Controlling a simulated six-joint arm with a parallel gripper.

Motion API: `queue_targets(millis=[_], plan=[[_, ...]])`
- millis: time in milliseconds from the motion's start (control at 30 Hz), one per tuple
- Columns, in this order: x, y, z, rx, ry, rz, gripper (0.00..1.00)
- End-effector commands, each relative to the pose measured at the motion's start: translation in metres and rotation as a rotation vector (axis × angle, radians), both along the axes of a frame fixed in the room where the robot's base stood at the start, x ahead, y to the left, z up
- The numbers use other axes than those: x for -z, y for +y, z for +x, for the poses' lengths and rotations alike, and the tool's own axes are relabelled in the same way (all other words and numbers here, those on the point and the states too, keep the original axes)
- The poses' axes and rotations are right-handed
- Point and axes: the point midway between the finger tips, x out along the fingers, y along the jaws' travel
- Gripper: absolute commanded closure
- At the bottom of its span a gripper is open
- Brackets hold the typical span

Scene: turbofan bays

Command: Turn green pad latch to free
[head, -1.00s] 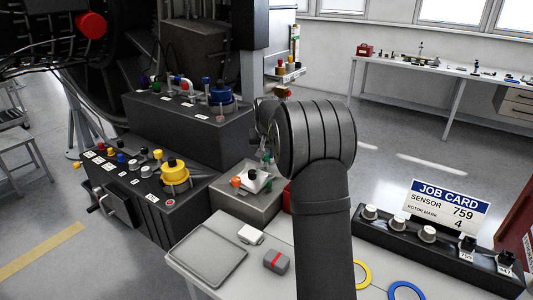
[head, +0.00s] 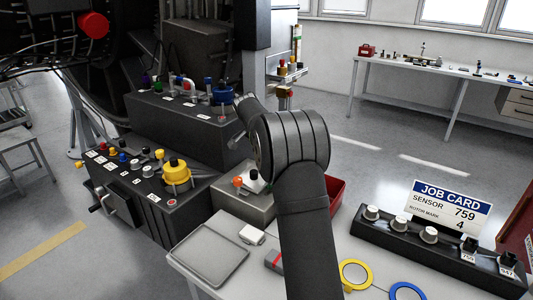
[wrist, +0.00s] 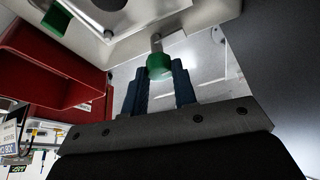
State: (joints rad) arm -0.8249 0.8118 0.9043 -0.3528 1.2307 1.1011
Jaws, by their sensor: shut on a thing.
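In the wrist view a green, round-ended pad (wrist: 160,67) on a short metal stem sits between the two dark blue fingers of my gripper (wrist: 160,80). The fingers are shut on it from both sides. The stem runs to a pale metal plate (wrist: 125,48). A second green piece (wrist: 57,18) shows at the upper left on that light surface. In the head view my arm's wrist covers the fingers and the green pad, so the latch's turn angle cannot be read there.
A grey box (head: 240,206) with an orange knob (head: 238,182) stands beside my arm. A red bin (head: 339,188) is just right of it. The dark bay consoles (head: 140,205) are at left. A tray (head: 208,255) and the job card (head: 449,207) are on the bench.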

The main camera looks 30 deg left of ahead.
Motion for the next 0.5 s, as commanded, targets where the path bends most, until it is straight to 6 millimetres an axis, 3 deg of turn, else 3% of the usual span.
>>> queue_targets(millis=[500], plan=[[-0.0013, 0.001, 0.0001, 0.088, -0.002, 0.003, 0.97]])
